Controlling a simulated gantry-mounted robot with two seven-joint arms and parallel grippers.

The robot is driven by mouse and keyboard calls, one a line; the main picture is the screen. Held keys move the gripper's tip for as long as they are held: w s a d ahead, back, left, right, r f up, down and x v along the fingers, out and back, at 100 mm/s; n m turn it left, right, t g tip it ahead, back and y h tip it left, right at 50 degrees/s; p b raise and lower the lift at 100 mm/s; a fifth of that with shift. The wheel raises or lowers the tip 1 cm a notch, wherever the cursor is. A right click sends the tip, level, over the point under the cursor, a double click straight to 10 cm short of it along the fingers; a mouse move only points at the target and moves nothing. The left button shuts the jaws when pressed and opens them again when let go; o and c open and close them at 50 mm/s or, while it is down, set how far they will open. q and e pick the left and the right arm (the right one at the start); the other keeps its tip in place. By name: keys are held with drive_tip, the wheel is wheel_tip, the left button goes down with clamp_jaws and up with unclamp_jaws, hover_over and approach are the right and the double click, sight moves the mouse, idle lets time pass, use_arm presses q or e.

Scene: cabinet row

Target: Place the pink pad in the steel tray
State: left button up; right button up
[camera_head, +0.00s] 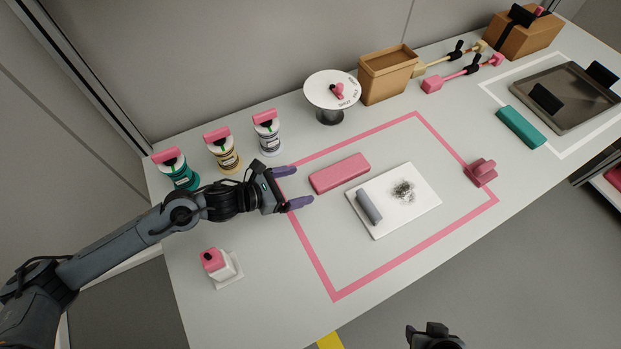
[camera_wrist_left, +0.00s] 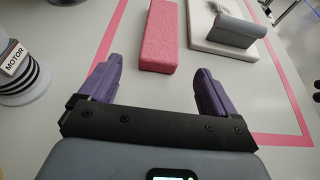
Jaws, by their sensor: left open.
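The pink pad (camera_head: 340,173) lies flat on the pale table, inside the pink taped outline. It also shows in the left wrist view (camera_wrist_left: 159,38), ahead of and between the fingers. The steel tray (camera_head: 574,88) sits at the far right inside a white outline, with a black grip at each end. My left gripper (camera_head: 302,185) is open and empty, just left of the pad and apart from it; its purple fingers (camera_wrist_left: 155,88) point toward the pad's near end. A dark part of my right arm (camera_head: 434,337) shows at the bottom edge; its jaws cannot be made out.
A teal block (camera_head: 521,127) lies in front of the tray. Several labelled cans (camera_head: 225,157) stand behind my left arm.

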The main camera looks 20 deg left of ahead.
use_arm(q)
drive_tip(key=shift+v, duration=2)
drive_tip(key=shift+p, duration=0.3)
